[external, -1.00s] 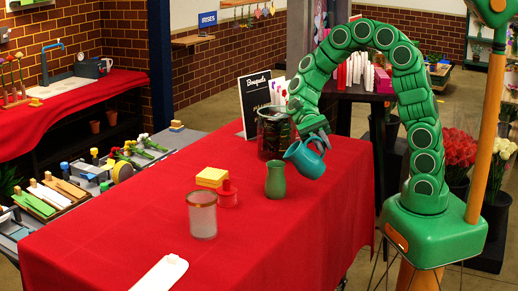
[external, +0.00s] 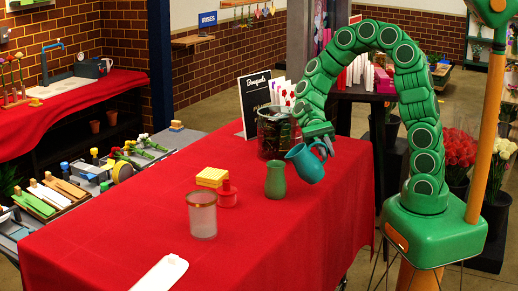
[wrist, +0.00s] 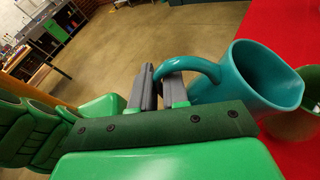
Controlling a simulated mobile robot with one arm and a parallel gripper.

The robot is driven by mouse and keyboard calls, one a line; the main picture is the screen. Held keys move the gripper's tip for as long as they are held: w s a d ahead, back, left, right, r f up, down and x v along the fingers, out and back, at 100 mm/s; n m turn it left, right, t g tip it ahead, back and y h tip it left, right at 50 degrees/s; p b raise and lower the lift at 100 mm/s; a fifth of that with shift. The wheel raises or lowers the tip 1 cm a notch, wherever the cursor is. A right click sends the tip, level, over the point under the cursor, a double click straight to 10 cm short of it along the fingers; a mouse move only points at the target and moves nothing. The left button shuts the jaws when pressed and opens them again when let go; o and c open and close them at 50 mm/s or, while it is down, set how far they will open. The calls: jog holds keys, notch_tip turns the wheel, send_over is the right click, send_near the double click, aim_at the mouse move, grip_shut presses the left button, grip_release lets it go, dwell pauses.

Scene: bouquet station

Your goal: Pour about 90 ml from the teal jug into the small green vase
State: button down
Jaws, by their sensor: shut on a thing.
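The teal jug (external: 306,164) hangs in the air to the right of the small green vase (external: 275,181), tilted with its mouth toward the vase. My gripper (external: 324,143) is shut on the jug's handle; the wrist view shows the grey fingers (wrist: 160,88) closed around the handle of the jug (wrist: 240,85). The vase stands upright on the red table; part of it shows in the wrist view (wrist: 296,124) behind the jug's lip. The jug's rim is beside and above the vase's mouth. No stream of water is visible, and the water levels cannot be seen.
A dark glass container (external: 273,135) stands behind the vase. A white strip (external: 161,274) lies at the front. The red table (external: 290,240) is clear in front of the vase.

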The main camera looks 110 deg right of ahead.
jog(key=s+a+f+n+t+h, duration=0.1)
jog(key=s+f+n+t, duration=0.1)
jog(key=s+f+n, duration=0.2)
notch_tip(320, 180, down, 2)
jog(key=shift+s+a+f, duration=0.25)
jog(key=shift+s, duration=0.2)
jog(key=shift+s+a+f+n, duration=0.1)
jog(key=shift+s+a+n, duration=0.1)
jog(key=shift+n, duration=0.2)
jog(key=shift+d+f+t+b, duration=0.15)
jog(key=shift+f+t+b, duration=0.15)
jog(key=shift+f+t, duration=0.1)
dwell(0.6)
jog(key=shift+r, duration=0.1)
